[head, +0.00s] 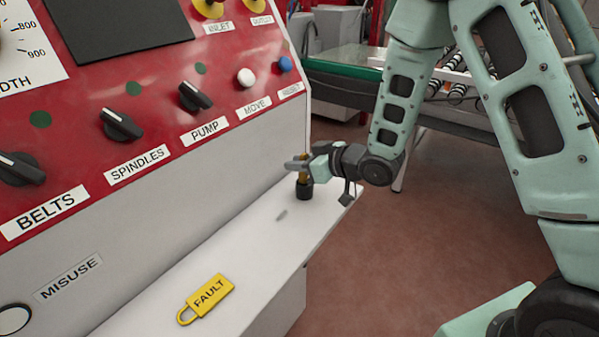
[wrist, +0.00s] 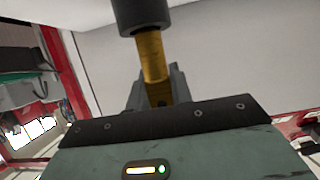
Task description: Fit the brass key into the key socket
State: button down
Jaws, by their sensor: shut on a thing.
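My gripper (head: 303,164) is above the far end of the white ledge and shut on the brass key (head: 303,176). The key also shows between the dark fingers in the wrist view (wrist: 152,65). A black cylinder, apparently the key socket (head: 304,191), stands upright on the ledge directly under the key. In the wrist view, the key's brass shaft meets the end of this black cylinder (wrist: 141,14). The two look in line. I cannot tell how deep the key sits in it. The fingers hide part of the key.
The red control panel (head: 160,95) with dark knobs and push buttons rises behind the ledge (head: 240,248). A yellow FAULT padlock (head: 207,298) lies on the near part of the ledge. Open floor (head: 440,220) lies to the right.

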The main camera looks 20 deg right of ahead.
aim_at(300, 174)
jog(key=shift+s+f, duration=0.15)
jog(key=shift+f, duration=0.75)
jog(key=shift+s+f, duration=0.1)
jog(key=shift+f, duration=0.75)
jog(key=c, duration=1.3)
grip_release()
jog(key=shift+w, duration=0.15)
jog(key=shift+o, duration=0.2)
jog(key=shift+r, duration=0.15)
jog(key=p+v, duration=0.6)
jog(key=v, duration=0.6)
jog(key=shift+r, duration=0.25)
jog(key=shift+o, duration=0.5)
jog(key=shift+w+p, duration=0.1)
jog(key=shift+p, duration=0.25)
